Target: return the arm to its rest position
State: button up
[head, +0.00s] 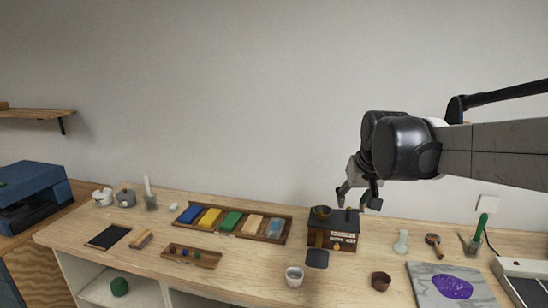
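My arm reaches in from the right edge of the head view. My gripper (357,200) hangs at its end, pointing down, above the back right part of the wooden table. Its fingers look spread apart, and I see nothing between them.
A blue machine (35,192) stands left. Air above is clear.

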jog(key=s+f+b, duration=0.1)
jog(key=s+f, duration=0.3)
jog(key=s, duration=0.5)
jog(key=s+f+t+b, duration=0.1)
jog(key=s+f, duration=0.3)
jog(key=s, duration=0.5)
jog(key=s+f+b, duration=0.1)
jog(key=s+f, duration=0.2)
jog(key=s, duration=0.6)
jog(key=shift+f+m, duration=0.3)
jog(key=shift+f, duration=0.1)
